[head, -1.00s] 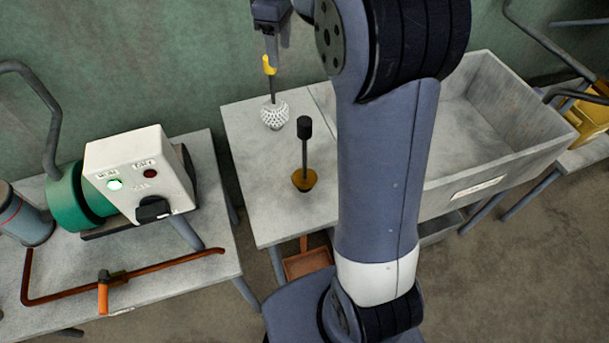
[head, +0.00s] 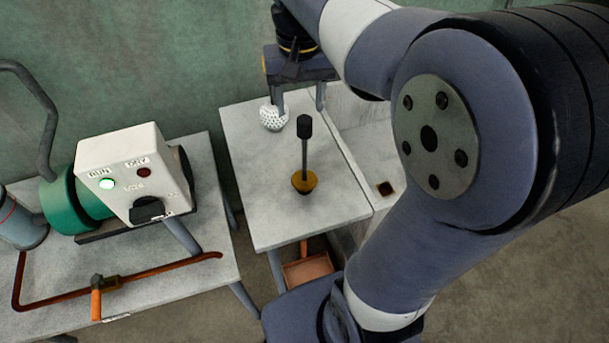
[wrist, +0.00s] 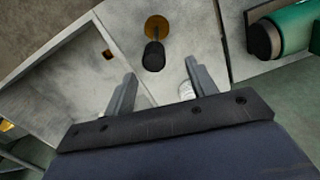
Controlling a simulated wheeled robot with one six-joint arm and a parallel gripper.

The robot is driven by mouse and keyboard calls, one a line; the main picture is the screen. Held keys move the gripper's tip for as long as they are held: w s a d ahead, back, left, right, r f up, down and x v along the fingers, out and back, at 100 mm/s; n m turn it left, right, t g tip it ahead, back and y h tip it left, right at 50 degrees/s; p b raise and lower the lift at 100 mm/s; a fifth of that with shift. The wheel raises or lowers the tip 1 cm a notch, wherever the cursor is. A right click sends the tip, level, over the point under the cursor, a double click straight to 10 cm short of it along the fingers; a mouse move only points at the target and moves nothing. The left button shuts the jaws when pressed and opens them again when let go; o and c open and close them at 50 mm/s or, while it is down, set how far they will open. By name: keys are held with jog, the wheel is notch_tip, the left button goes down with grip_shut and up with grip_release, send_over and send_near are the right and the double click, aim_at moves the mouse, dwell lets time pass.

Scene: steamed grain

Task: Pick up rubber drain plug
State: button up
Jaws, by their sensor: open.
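The likely rubber drain plug (head: 304,183) is an amber-brown stopper with an upright dark rod and black knob. It stands on the pale bench top (head: 250,190) in the head view. In the wrist view its amber base (wrist: 157,27) and black knob show just beyond the fingertips, roughly between them. My gripper (head: 300,106) is open and empty, with its fingers pointing down over the back of the bench, behind the plug. The fingers also show in the wrist view (wrist: 159,70), apart from the plug.
To the right is a basin with a square drain hole (head: 386,188). A white control box (head: 130,165) and a rust-brown bar (head: 150,272) occupy the left bench.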

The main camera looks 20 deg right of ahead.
aim_at(304, 131)
notch_tip(304, 131, down, 3)
jog(key=shift+r, duration=0.1)
jog(key=f, duration=0.4)
jog(key=shift+s+d+f+p, duration=0.15)
jog(key=shift+s+d+p, duration=0.15)
jog(key=shift+d, duration=0.1)
jog(key=shift+w+f, duration=0.1)
jog(key=shift+f, duration=0.4)
grip_shut()
